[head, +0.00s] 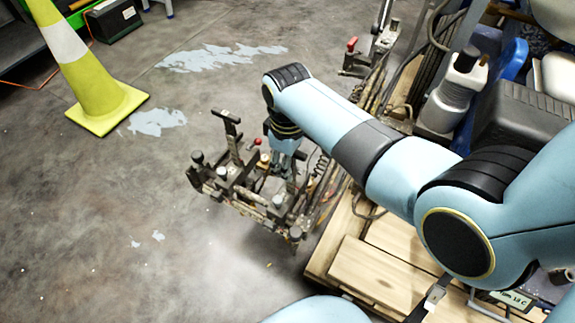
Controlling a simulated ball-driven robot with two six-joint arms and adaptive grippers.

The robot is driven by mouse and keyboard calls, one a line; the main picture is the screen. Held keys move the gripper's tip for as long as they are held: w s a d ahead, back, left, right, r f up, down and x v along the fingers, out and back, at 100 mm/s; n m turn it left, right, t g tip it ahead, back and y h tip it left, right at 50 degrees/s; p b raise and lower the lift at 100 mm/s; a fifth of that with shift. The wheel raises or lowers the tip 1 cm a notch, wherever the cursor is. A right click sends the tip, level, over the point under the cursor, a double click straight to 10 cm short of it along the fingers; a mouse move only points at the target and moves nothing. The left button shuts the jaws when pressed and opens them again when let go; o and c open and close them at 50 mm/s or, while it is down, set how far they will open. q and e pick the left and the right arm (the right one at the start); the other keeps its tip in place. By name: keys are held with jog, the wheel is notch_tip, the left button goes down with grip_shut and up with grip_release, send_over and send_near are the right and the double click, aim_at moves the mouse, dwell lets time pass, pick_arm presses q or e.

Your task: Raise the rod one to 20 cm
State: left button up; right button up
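The striper's front assembly (245,195) is a grimy metal frame with several upright rods, knobs and hoses, low over the floor. One dark upright rod with a crossbar top (231,133) stands at its back left. Another short post with a round knob (197,158) is at its left end. I cannot tell which one is rod one, and no height marking is readable. My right arm reaches in from the right, and its gripper (287,165) points down among the rods at the right part of the assembly. Its fingertips are partly hidden there. My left gripper is out of view.
A yellow and white cone (85,75) stands on the floor at the upper left. Wooden planks (375,275) lie at the lower right. A second bracket with a red knob (355,58) is at the top middle. The floor at the left is mostly clear.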

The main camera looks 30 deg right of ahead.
jog(key=shift+f, duration=0.1)
grip_shut()
dwell(0.3)
jog(key=r+p, duration=0.9)
jog(key=shift+w+p, duration=0.3)
jog(key=shift+p, duration=0.1)
jog(key=shift+f, duration=0.1)
grip_release()
jog(key=shift+s, duration=0.1)
jog(key=shift+f, duration=0.1)
